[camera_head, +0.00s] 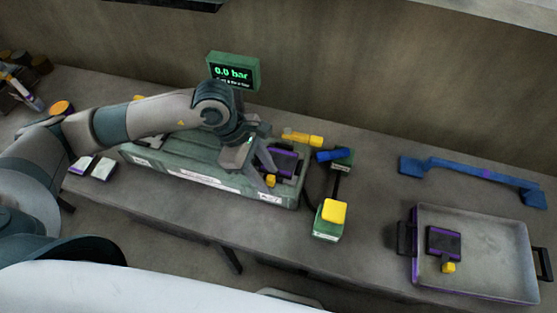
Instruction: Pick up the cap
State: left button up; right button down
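No part is plainly marked as the cap. A black and purple part with a small yellow knob (282,165) sits at the right end of the long green engine block (190,172). A similar black and purple part (443,242) lies in the grey tray (485,272). A yellow block-shaped top (334,211) sits on a small green stand. My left gripper (258,166) points down over the right end of the engine block, close beside the first black and purple part. Whether its fingers touch or hold that part is unclear. My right gripper is out of view.
A green display (233,71) reading 0.0 bar stands behind the block. A yellow tool (302,138) and a blue-ended part (331,155) are right of it. A blue bar (475,174) lies at the back right. The table between the small green stand and the tray is clear.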

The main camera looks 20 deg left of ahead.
pick_arm(q)
grip_shut()
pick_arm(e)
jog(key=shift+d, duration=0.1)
pick_arm(q)
jog(key=shift+r, duration=0.2)
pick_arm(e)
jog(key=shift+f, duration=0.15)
